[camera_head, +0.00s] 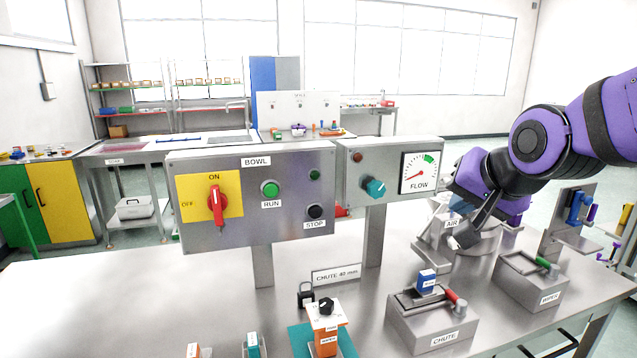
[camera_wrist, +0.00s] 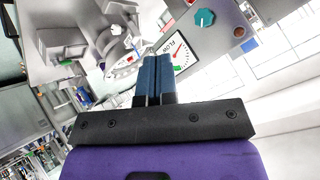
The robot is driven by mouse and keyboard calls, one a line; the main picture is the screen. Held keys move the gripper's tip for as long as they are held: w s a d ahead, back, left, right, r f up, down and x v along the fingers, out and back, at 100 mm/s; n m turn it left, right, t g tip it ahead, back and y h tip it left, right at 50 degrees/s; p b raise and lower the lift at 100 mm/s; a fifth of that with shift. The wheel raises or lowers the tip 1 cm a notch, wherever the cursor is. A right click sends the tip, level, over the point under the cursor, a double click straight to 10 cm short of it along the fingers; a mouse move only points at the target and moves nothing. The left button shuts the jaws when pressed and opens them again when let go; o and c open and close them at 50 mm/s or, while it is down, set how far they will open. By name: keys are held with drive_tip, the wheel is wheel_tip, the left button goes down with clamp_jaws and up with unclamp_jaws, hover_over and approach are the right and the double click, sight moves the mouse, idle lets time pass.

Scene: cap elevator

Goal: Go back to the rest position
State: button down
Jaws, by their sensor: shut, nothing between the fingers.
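My gripper (camera_head: 460,206) is raised at the right in the head view, beside the FLOW panel and above the AIR station (camera_head: 452,224). My purple arm reaches in from the right edge, bent down at the wrist. In the wrist view, the gripper's two blue fingers (camera_wrist: 153,77) lie together, shut with nothing between them. They point toward the white FLOW gauge (camera_wrist: 180,52), which also shows in the head view (camera_head: 418,173). The fingers are partly hard to make out in the head view against the metal behind them.
The BOWL panel (camera_head: 320,160) stands at the left on a post, its red switch (camera_head: 217,205) pointing up to ON. A CHUTE box (camera_head: 432,322) with a red-ended lever and a WIPER box (camera_head: 533,282) stand in front. A padlock (camera_head: 306,295) stands mid-table.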

drive_tip(key=s+d+n+g+h, duration=0.1)
drive_tip(key=s+d, duration=0.3)
drive_tip(key=s, duration=0.4)
drive_tip(key=s+d+n+g, duration=0.3)
drive_tip(key=s+d+n, duration=0.1)
drive_tip(key=s, duration=0.5)
drive_tip(key=shift+r+h, duration=0.3)
drive_tip(key=shift+h, duration=0.1)
drive_tip(key=shift+w, duration=0.1)
idle(0.4)
